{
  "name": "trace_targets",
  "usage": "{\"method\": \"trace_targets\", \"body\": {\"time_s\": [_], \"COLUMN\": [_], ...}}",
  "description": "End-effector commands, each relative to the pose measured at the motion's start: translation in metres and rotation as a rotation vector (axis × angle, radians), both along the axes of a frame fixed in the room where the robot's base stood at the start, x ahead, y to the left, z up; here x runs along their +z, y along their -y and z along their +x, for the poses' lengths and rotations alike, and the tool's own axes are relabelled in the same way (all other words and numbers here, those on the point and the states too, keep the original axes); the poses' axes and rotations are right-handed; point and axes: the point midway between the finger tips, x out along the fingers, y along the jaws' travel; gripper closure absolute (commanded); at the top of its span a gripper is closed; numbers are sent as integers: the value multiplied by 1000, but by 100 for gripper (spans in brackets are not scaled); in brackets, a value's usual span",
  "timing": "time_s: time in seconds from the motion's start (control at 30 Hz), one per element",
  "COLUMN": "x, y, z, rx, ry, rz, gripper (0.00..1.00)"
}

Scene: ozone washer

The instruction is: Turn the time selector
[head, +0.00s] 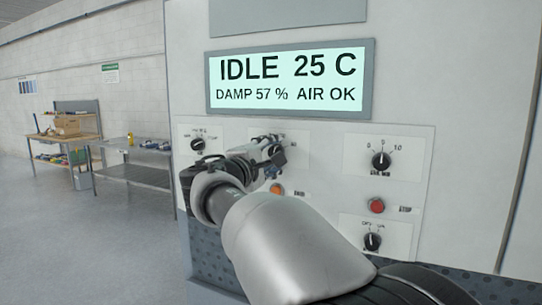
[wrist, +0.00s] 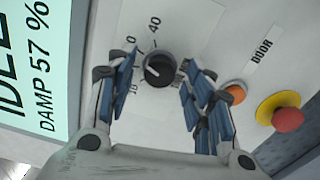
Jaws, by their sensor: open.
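A black round knob (wrist: 158,69) with a scale that includes 0, 10 and 40 shows in the wrist view, its pale pointer mark on its face. I cannot read a name on it, so I cannot confirm it is the time selector. My gripper (wrist: 157,80) is open, with blue-padded fingers on the left and right of the knob; whether they touch it is unclear. In the head view my gripper (head: 272,152) is at the panel's middle plate and mostly hides that knob. Another numbered knob (head: 381,160) is on the right plate, its label too blurred to read.
The display (head: 290,79) reads IDLE 25 C, DAMP 57 %, AIR OK. An orange button (wrist: 236,93) labelled DOOR and a red mushroom button on a yellow base (wrist: 287,119) are right of the gripper. More knobs (head: 198,144) (head: 372,241) and a red button (head: 376,206) surround it.

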Motion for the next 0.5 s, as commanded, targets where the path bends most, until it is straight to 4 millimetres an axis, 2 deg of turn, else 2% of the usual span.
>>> {"method": "trace_targets", "body": {"time_s": [0.17,0.5], "x": [1,-1], "y": [-9,-32], "z": [-21,-87], "rx": [4,4], "ry": [0,0], "rz": [1,0], "gripper": [52,52]}}
